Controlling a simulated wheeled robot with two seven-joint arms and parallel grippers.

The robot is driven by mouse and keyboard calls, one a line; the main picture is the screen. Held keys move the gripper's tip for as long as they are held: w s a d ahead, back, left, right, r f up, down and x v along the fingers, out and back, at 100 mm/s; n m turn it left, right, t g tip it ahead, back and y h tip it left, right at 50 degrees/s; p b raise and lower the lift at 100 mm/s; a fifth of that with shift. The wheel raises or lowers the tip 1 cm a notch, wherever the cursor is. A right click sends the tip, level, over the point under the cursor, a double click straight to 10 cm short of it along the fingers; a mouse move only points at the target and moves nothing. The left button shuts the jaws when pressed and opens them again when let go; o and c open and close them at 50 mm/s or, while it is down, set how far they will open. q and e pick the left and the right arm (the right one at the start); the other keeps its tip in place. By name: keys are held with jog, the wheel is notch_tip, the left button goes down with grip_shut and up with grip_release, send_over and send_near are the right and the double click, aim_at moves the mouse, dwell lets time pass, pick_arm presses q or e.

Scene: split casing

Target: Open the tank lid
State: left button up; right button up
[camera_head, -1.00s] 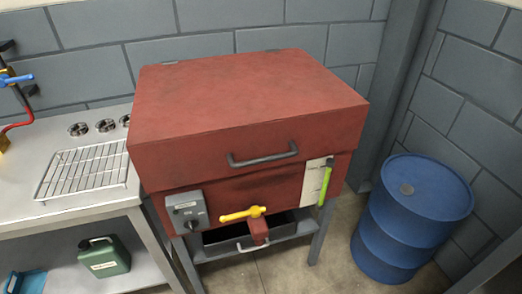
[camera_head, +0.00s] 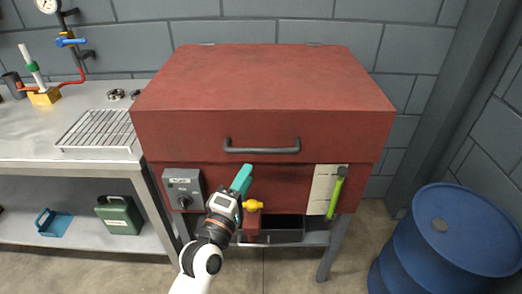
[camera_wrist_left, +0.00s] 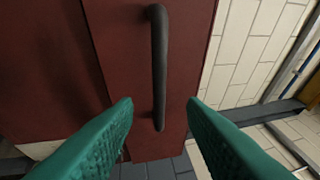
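The red tank's lid (camera_head: 265,85) is down on the tank body (camera_head: 270,180), with a dark bar handle (camera_head: 262,146) on its front face. My left gripper (camera_head: 243,178) is just below the handle, in front of the tank. In the left wrist view the handle (camera_wrist_left: 158,65) runs lengthwise between the two teal fingers (camera_wrist_left: 160,120), which are wide apart. The fingers do not appear to touch the handle. My right gripper is not in view.
A control box (camera_head: 184,188), a yellow valve (camera_head: 252,205) and a level gauge (camera_head: 336,190) are on the tank front. A steel bench (camera_head: 70,165) with a wire rack (camera_head: 100,130) adjoins at left. A blue barrel (camera_head: 445,240) stands at right.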

aim_at(262, 150)
pick_arm(q)
jog(key=x, duration=1)
jog(key=shift+s+d, duration=0.1)
grip_shut()
